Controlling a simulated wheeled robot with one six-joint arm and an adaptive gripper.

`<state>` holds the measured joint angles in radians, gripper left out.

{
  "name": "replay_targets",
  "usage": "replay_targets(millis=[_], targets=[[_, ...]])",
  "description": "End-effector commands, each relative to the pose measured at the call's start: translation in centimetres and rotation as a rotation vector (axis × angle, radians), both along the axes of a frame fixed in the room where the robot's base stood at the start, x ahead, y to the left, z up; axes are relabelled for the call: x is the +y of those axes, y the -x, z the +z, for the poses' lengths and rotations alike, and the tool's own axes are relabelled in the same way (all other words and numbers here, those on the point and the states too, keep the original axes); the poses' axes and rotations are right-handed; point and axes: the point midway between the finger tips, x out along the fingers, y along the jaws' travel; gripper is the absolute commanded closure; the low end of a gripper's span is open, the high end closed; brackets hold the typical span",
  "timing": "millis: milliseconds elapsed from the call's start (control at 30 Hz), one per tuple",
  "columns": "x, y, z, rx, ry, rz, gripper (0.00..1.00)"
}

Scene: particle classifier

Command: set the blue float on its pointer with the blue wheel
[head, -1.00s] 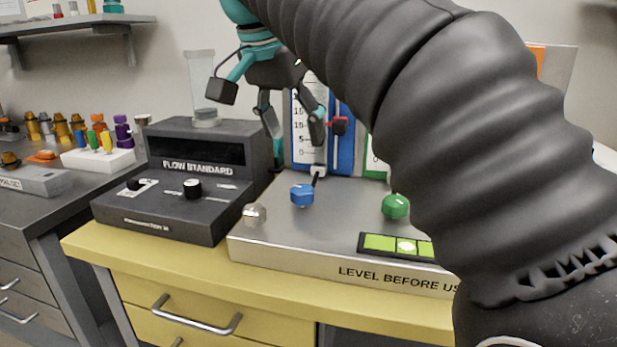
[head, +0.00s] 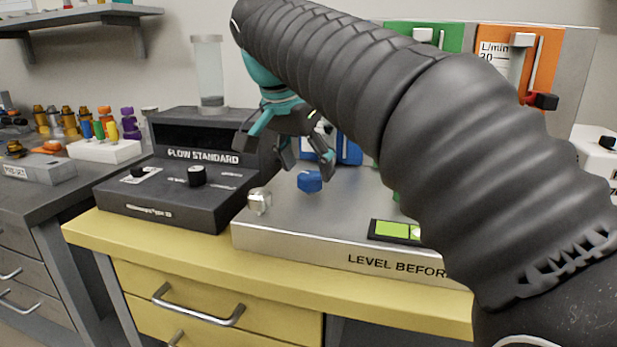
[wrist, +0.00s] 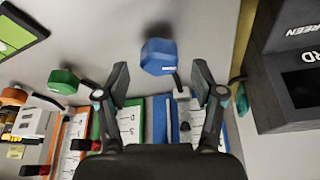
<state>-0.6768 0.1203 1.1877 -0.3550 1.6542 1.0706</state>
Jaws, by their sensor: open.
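The blue wheel (head: 310,181) is a faceted knob on the grey metal base, just below my gripper (head: 307,166) in the head view. My gripper is open and points down toward it. In the wrist view the blue wheel (wrist: 158,56) lies between and slightly beyond the two spread fingertips, with visible space on both sides. The blue gauge panel (head: 349,149) is mostly hidden behind my gripper and arm. The wrist view shows part of this blue panel (wrist: 160,118) with its scale. I cannot make out the blue float or its pointer's setting.
The black flow standard box (head: 180,180) is close on the left. A green wheel (wrist: 63,81) shows in the wrist view. Green (head: 447,36) and orange (head: 545,62) panels stand behind my arm.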

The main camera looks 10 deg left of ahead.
Motion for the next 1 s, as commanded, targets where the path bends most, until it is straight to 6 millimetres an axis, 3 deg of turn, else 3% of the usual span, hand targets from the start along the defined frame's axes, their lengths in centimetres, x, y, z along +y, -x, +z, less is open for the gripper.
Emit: replay_targets(millis=[200, 500, 767, 1000], targets=[[-0.3, -0.5, -1.5, 0.000, 0.000, 0.000, 0.32], [-0.3, -0.6, -1.6, 0.000, 0.000, 0.000, 0.32], [-0.3, -0.6, -1.6, 0.000, 0.000, 0.000, 0.92], [-0.3, -0.6, -1.6, 0.000, 0.000, 0.014, 0.92]])
